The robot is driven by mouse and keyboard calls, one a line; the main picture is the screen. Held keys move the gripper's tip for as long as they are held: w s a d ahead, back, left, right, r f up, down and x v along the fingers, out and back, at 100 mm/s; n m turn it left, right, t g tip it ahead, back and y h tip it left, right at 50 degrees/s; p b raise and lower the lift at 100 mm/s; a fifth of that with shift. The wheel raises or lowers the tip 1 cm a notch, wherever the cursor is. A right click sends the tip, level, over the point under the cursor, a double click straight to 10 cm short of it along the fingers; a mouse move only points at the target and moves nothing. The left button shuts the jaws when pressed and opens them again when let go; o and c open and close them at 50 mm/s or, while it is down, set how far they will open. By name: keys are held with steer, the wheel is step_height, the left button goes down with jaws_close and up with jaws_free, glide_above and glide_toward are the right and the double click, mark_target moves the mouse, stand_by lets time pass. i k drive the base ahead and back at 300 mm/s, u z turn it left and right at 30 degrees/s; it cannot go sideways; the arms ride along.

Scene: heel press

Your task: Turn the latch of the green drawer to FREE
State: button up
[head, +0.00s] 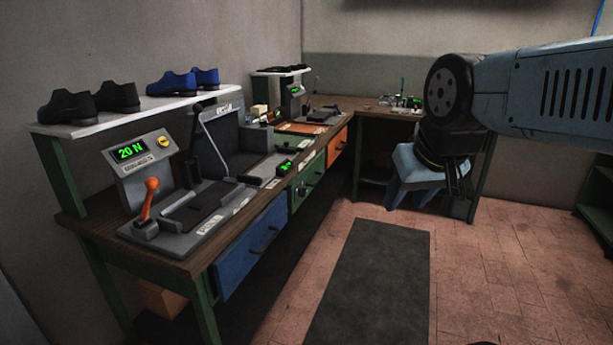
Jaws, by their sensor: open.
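The green drawer (318,171) is in the front of the long workbench, between a blue drawer (245,255) and an orange drawer (337,147). It looks closed. A small metal fitting (304,190) shows on its front, too small to tell handle from latch or read its setting. My gripper (460,188) hangs at the right over the floor, well apart from the green drawer. It is open, with nothing seen between its fingers, though they are dark and partly hard to make out.
A press with an orange lever (149,198) and a green "20 N" display (131,150) stands on the near bench. Shoes (89,103) sit on a white shelf (130,116). A dark mat (370,280) lies on the clear tiled floor before the bench. Another table stands at the back.

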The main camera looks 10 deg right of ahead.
mark_target(301, 193)
steer(key=u, duration=0.1)
steer(key=k, duration=0.4)
steer(key=z, duration=0.35)
steer(key=i, duration=1.25)
steer(key=u, duration=0.45)
